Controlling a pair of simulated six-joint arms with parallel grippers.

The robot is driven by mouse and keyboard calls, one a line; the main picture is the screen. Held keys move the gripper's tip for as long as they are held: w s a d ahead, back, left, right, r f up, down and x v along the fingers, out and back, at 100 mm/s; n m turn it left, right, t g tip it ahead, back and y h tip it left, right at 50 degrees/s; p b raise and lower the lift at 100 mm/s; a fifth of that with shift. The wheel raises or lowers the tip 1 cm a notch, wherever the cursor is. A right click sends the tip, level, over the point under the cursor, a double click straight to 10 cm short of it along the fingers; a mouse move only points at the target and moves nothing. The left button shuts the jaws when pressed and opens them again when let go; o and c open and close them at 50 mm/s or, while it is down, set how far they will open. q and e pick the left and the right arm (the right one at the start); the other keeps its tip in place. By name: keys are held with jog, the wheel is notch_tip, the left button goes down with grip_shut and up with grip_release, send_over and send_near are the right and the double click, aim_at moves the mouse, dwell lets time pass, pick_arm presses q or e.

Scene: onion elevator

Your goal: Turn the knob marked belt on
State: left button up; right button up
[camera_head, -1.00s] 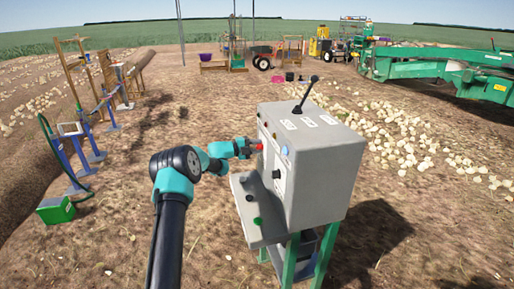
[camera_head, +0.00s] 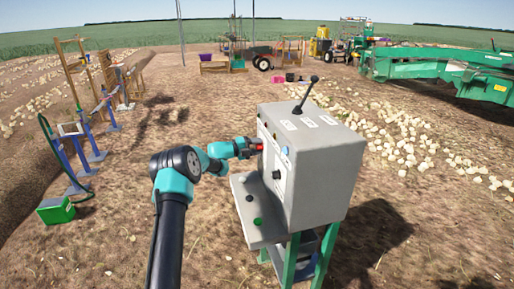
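A grey control box (camera_head: 318,178) stands on green legs right of centre. Its left-hand face carries small controls, including a black knob (camera_head: 277,174) and a blue light or button (camera_head: 285,150). The labels are too small to read, so I cannot tell which knob is marked belt. My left gripper (camera_head: 256,147) is at the upper part of this face, with a red spot at its tip. It is too small to tell whether it is open, shut or touching a control. My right gripper is not in view.
A black lever (camera_head: 306,92) rises from the box top. A lower ledge holds a green button (camera_head: 257,221). A green machine (camera_head: 440,68) and scattered onions (camera_head: 405,135) lie to the right. Wooden and blue stands are at the left. Ground left of the box is open.

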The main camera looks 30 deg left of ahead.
pick_arm(q)
jog(key=shift+o, duration=1)
jog(key=v, duration=1.7)
jog(key=shift+s, duration=0.2)
jog(key=shift+a+r, duration=0.1)
jog(key=shift+a, duration=0.05)
